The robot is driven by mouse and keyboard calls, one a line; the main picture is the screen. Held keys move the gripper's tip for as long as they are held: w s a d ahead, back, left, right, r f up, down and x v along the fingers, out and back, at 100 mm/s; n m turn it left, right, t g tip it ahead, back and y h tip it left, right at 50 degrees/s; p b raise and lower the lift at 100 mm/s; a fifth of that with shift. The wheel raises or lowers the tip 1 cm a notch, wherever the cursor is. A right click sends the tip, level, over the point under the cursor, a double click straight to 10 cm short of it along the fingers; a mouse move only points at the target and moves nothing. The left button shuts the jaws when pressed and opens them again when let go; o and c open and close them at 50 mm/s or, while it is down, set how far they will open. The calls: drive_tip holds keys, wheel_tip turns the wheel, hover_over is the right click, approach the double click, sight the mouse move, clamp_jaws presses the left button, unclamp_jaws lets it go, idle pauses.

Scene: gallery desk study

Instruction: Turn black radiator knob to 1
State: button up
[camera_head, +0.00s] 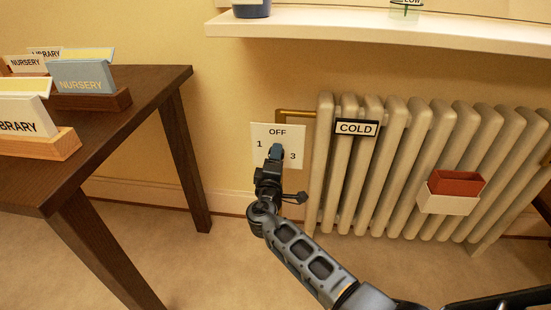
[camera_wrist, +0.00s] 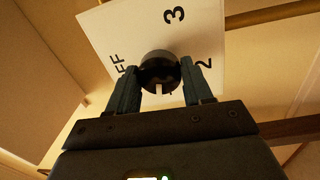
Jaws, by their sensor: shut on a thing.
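The black radiator knob (camera_wrist: 156,56) is round and sits on a white dial plate (camera_head: 260,133). In the head view the plate reads OFF at top, 1 at left and 3 at right; my gripper (camera_head: 275,155) covers the knob and the lower part. In the wrist view the plate (camera_wrist: 205,30) shows 3 above the knob, 2 at right and part of OFF at left. My gripper (camera_wrist: 161,80) is shut on the knob, one finger on each side. A white mark lies at the knob's lower edge there, opposite the 3; the 1 is hidden.
A ribbed radiator (camera_head: 390,170) with a COLD sign (camera_head: 357,128) and a red-and-cream holder (camera_head: 450,197) stands right of the plate. A brass pipe (camera_head: 293,113) joins it. A white shelf (camera_head: 340,27) runs above. A dark table (camera_head: 110,115) with name signs stands left.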

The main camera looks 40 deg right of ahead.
drive_tip(key=shift+n, duration=0.4)
drive_tip(key=o, duration=1)
drive_tip(key=shift+a, duration=0.1)
drive_tip(key=p+v, duration=0.1)
drive_tip(key=v, duration=0.6)
drive_tip(key=shift+s+a, duration=0.2)
drive_tip(key=shift+s, duration=0.05)
